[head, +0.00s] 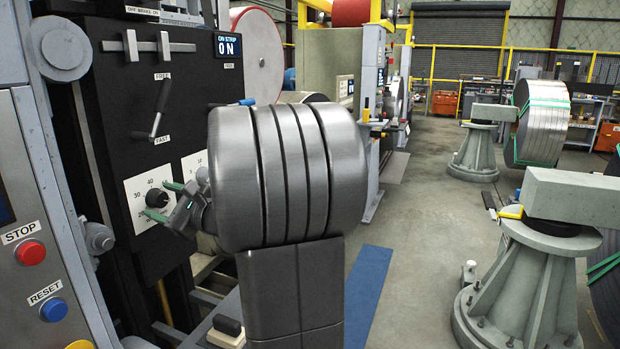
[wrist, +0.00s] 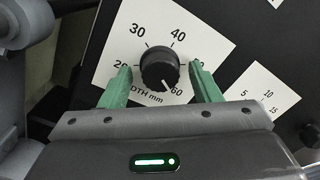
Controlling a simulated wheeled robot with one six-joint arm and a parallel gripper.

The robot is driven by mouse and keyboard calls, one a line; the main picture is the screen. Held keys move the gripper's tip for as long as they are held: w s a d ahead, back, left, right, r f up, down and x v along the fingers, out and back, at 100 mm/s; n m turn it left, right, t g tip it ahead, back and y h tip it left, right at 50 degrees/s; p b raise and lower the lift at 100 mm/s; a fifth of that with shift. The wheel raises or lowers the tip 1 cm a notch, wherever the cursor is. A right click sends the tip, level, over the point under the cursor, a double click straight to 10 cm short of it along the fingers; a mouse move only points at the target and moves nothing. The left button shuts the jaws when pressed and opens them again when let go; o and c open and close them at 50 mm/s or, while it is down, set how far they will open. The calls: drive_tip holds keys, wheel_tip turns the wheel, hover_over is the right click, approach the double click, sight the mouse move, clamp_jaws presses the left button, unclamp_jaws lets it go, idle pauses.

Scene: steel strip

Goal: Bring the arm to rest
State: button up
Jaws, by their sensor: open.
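My gripper (wrist: 160,88) has green fingers. In the wrist view they stand open on either side of a black knob (wrist: 160,70), with a visible gap on each side. The knob sits on a white dial plate (wrist: 118,38) marked in width mm, and its white pointer line faces down right, near 60. In the head view my gripper (head: 163,200) is at the same dial (head: 140,198) on the black panel. My large grey arm link hides part of the panel and what lies behind it.
A lever (head: 158,115) marked free and fast stands above the dial. Stop (head: 31,252) and reset (head: 54,309) buttons are at left. A second dial plate (wrist: 262,98) is to the right. Grey pedestals (head: 535,270) with coils stand at right. The middle floor (head: 425,215) is open.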

drive_tip(key=n+b, duration=0.2)
drive_tip(key=n, duration=0.3)
drive_tip(key=shift+n+g, duration=0.3)
